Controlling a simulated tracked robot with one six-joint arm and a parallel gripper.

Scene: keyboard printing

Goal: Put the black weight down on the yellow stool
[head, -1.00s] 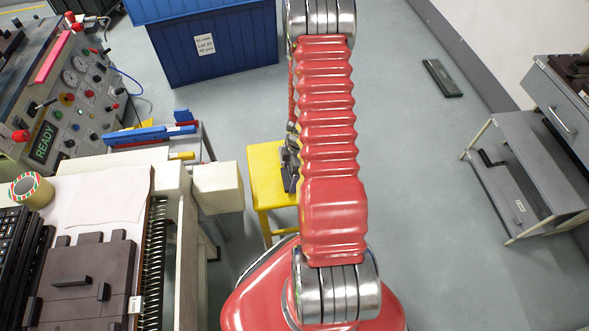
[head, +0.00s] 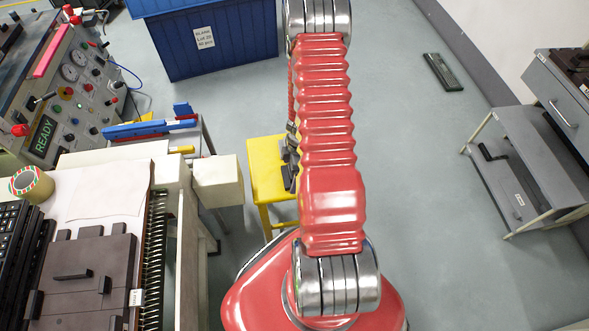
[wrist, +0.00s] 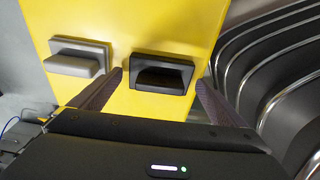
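The yellow stool (head: 262,172) stands on the floor left of my arm in the head view. Its yellow top (wrist: 120,22) fills much of the wrist view. The black weight (wrist: 161,74) appears to rest on it, with a dark block-like handle facing me. A grey weight (wrist: 77,57) sits on the stool to its left. My gripper (wrist: 162,80) is open, with one finger on each side of the black weight and yellow showing in the gaps. In the head view my arm largely hides the gripper and the weights.
A bench with dark blocks (head: 85,270) and a beige machine edge (head: 217,181) stand close left of the stool. A blue crate (head: 220,45) is behind. A grey shelf unit (head: 520,170) stands right. A dark keyboard (head: 443,72) lies on otherwise open floor.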

